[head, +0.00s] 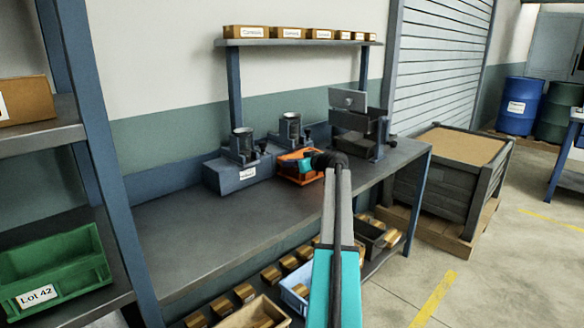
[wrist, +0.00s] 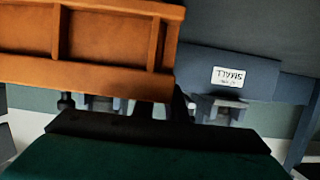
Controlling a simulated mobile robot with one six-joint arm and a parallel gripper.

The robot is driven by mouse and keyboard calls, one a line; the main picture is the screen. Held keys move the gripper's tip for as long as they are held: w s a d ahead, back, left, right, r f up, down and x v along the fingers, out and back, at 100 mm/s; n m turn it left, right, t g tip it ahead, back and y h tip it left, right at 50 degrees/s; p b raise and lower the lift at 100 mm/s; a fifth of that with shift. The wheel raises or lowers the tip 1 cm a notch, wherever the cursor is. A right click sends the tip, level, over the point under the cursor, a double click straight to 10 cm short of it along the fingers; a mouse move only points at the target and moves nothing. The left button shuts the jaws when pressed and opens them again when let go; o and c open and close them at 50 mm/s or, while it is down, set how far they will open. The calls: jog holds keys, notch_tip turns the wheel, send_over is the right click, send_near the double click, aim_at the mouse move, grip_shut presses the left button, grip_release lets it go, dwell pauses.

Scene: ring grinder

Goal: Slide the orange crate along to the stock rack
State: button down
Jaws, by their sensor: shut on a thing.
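The orange crate (head: 300,180) sits on the grey workbench, in front of the small grinding machines. Its ribbed orange side (wrist: 90,38) fills the upper left of the wrist view. My gripper (head: 308,163), teal and dark, is at the crate's right side in the head view and shut on it. The arm hides part of the crate, and the exact grip on its wall is hard to see. A blue-framed rack (head: 98,150) with shelves, seemingly the stock rack, stands at the left, past a long stretch of bench.
A bare stretch of workbench (head: 225,218) lies left of the crate. A blue-grey machine (head: 238,175) with a label, another behind the crate and a larger one (head: 360,125) line the back. A green bin (head: 55,270) marked Lot 42 sits on the rack's lower shelf.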

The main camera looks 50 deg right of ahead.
jog(key=shift+s+d, duration=0.1)
jog(key=shift+d, duration=0.75)
jog(key=c, duration=1.7)
grip_release()
jog(key=v, duration=1.3)
jog(key=shift+s+a+r+b, duration=0.15)
jog(key=shift+s+r+b, duration=0.05)
jog(key=shift+s+b, duration=0.15)
jog(key=shift+s, duration=0.1)
